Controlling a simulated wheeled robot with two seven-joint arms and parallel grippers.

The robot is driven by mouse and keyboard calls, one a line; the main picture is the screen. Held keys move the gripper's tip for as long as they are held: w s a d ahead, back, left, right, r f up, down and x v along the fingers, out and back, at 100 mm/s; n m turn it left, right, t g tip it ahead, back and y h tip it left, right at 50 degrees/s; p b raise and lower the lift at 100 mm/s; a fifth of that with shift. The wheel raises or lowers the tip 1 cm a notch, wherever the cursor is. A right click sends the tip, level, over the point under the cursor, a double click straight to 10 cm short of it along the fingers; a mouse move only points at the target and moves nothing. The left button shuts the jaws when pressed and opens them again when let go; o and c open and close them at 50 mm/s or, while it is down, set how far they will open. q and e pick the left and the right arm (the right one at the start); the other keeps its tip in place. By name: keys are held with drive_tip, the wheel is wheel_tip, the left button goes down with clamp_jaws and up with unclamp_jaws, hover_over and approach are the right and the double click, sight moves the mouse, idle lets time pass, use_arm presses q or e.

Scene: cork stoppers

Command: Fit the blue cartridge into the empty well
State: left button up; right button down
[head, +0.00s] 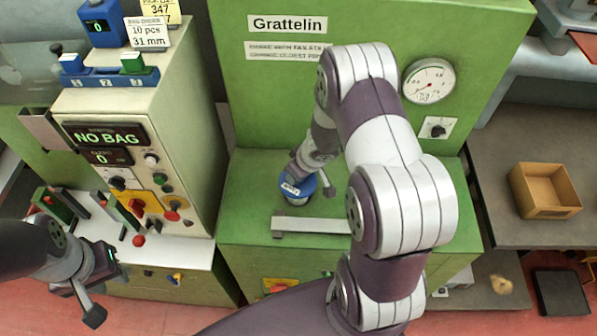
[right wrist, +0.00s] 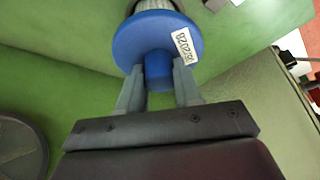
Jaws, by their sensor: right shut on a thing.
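The blue cartridge (head: 293,186) has a wide blue cap with a white label and a pale ribbed body under it. It is over the green ledge of the machine; I cannot tell whether it touches anything below. In the right wrist view the cartridge (right wrist: 133,44) shows its blue stem between the fingers of my right gripper (right wrist: 158,95), which is shut on it. In the head view my right arm hides part of the ledge. I cannot make out the empty well. My left gripper (head: 85,285) is at the lower left, away from the cartridge; its fingers are unclear.
A pale bar (head: 300,226) lies at the ledge's front, close to the cartridge. A cabinet reading NO BAG (head: 107,136) stands left. A gauge (head: 429,81) is on the green panel. An open cardboard box (head: 545,190) sits on the right table. A dark disc (right wrist: 18,148) shows in the wrist view.

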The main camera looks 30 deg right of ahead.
sight(301, 183)
drive_tip(key=shift+f+b, duration=2.45)
drive_tip(key=shift+f, duration=0.55)
idle(1.6)
drive_tip(key=c, duration=0.7)
unclamp_jaws()
drive_tip(key=shift+r, duration=0.15)
drive_tip(key=p+v, duration=0.5)
drive_tip(key=v, duration=0.7)
drive_tip(key=shift+s, duration=0.1)
drive_tip(key=shift+s+r, duration=0.15)
drive_tip(key=shift+r, duration=0.1)
